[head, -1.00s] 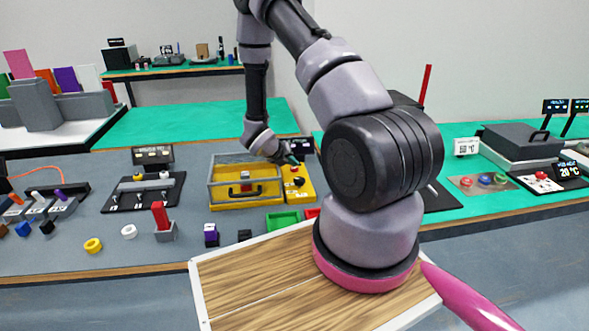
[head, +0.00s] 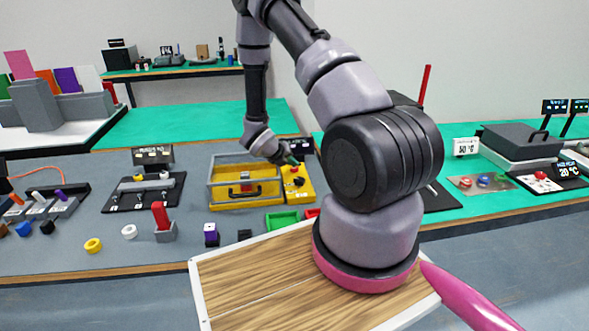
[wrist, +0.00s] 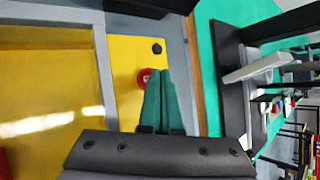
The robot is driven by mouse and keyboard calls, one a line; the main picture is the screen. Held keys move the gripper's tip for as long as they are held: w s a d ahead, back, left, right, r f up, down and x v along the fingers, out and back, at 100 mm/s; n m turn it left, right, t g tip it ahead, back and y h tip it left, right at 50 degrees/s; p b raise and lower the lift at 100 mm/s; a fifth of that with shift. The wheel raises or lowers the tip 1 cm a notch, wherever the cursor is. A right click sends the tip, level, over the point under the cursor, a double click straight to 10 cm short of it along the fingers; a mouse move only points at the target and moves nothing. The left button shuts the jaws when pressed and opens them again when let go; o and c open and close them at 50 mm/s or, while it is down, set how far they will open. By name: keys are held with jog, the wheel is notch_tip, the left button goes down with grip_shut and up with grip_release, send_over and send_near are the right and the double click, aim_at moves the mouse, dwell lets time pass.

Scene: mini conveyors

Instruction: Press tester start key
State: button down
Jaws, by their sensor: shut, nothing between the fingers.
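The tester (head: 245,196) is a yellow box with a grey frame and a handle on its front, standing on the grey bench in the head view. To its right is a yellow key panel (head: 305,191). In the wrist view the panel (wrist: 125,95) carries a red round key (wrist: 143,75) and a black knob (wrist: 157,48). My gripper (head: 292,161) is over the panel's far part; its green fingers (wrist: 160,80) are shut and empty in the wrist view. They partly cover the red key; I cannot tell whether they touch it. No key label is readable.
A small dark display (head: 302,145) stands behind the panel. A green tray (head: 283,222) and a small black block (head: 245,235) lie in front of the tester. A switch board (head: 120,200) is to the left.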

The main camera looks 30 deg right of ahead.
aim_at(293, 170)
jog(key=shift+s+a+f, duration=0.15)
jog(key=shift+s+f, duration=0.15)
jog(key=shift+f, duration=0.05)
jog(key=shift+r, duration=0.25)
jog(key=shift+w, duration=0.1)
jog(key=shift+r, duration=0.25)
jog(key=shift+w+r, duration=0.1)
jog(key=shift+r, duration=2.3)
